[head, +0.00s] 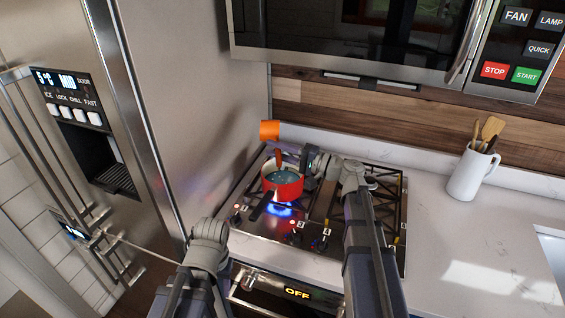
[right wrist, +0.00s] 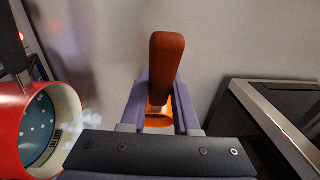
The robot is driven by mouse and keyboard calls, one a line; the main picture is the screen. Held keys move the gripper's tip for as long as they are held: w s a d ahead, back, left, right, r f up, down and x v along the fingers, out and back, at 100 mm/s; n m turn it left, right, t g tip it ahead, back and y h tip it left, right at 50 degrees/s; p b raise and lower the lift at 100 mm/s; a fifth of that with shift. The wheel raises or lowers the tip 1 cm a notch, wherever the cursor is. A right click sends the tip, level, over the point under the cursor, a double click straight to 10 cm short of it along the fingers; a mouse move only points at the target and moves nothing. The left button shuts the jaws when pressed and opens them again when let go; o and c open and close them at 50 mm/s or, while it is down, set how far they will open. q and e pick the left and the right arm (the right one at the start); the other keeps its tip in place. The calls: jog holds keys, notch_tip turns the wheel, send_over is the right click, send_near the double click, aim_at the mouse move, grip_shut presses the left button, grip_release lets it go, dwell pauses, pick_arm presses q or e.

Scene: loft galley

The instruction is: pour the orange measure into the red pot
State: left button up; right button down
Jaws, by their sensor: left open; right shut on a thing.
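The red pot (head: 284,186) stands on the left part of the hob, its dark handle toward me and bluish contents inside. It also shows at the left of the right wrist view (right wrist: 12,125), with small pale dots in it. My right gripper (head: 291,156) is shut on the brownish handle of the orange measure (head: 270,130). The measure is held up behind and above the pot; its opening and contents cannot be made out. In the right wrist view the handle (right wrist: 165,65) stands between the fingers. My left gripper (head: 209,233) is empty, low in front of the hob; its fingertips are hard to make out.
A blue flame (head: 280,210) burns under the pot. The steel fridge (head: 190,100) rises close on the left and the microwave (head: 350,40) hangs above. A white jug of utensils (head: 470,176) stands on the right counter, otherwise mostly clear. The oven panel reads OFF.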

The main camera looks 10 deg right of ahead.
jog(key=w+a+f+n+g+h+p, duration=0.1)
jog(key=a+f+n+g+h+p, duration=0.1)
jog(key=a+h+p, duration=0.3)
jog(key=w+a+f+n+g+h+p, duration=0.1)
jog(key=a+g+h+p, duration=0.4)
jog(key=h+p, duration=0.6)
jog(key=shift+w+a+f+n+p, duration=0.45)
jog(key=shift+a+f+n, duration=0.15)
jog(key=shift+n, duration=0.4)
jog(key=shift+r, duration=0.15)
notch_tip(320, 180, up, 3)
jog(key=p, duration=0.3)
jog(key=shift+s, duration=0.1)
